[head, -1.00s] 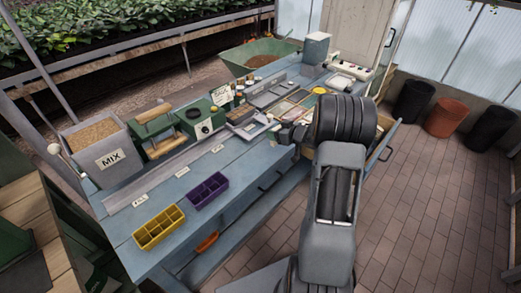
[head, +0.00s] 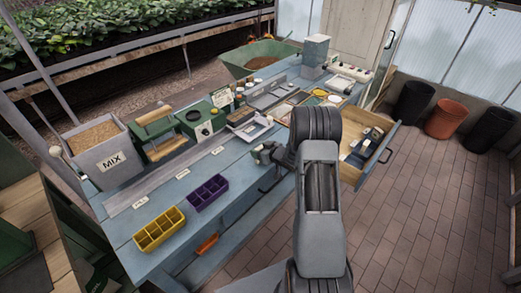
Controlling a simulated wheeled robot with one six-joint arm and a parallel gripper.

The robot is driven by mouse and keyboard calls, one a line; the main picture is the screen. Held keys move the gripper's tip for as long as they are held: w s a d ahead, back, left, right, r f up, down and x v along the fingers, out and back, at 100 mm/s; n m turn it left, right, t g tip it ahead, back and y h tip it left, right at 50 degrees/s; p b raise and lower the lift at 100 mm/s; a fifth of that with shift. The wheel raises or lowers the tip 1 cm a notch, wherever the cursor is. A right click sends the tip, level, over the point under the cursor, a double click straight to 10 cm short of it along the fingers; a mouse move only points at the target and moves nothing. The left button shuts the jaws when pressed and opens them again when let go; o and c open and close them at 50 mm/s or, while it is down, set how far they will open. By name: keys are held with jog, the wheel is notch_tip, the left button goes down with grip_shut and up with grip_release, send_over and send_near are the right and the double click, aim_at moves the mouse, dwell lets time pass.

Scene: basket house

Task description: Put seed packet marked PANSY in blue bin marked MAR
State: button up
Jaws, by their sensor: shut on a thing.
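My gripper (head: 264,153) is over the right part of the blue bench's front edge, partly hidden by my own arm. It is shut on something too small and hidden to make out. No packet marked PANSY can be read in this view. No blue bin marked MAR can be made out. A yellow divided bin (head: 159,228) and a purple divided bin (head: 208,192) stand on the bench to the left of my gripper. Small white labels (head: 183,174) lie behind them, too small to read.
An open wooden drawer (head: 352,177) juts out at the right, with several dark and pale boxes inside. A grey MIX tub (head: 105,160), a green machine (head: 203,123) and trays line the bench's back. Pots (head: 446,118) stand by the far wall. The brick floor is clear.

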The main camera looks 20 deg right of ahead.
jog(key=shift+f, duration=0.2)
jog(key=o, duration=0.4)
jog(key=shift+f+b, duration=0.1)
jog(key=shift+b, duration=0.2)
jog(key=o, duration=0.5)
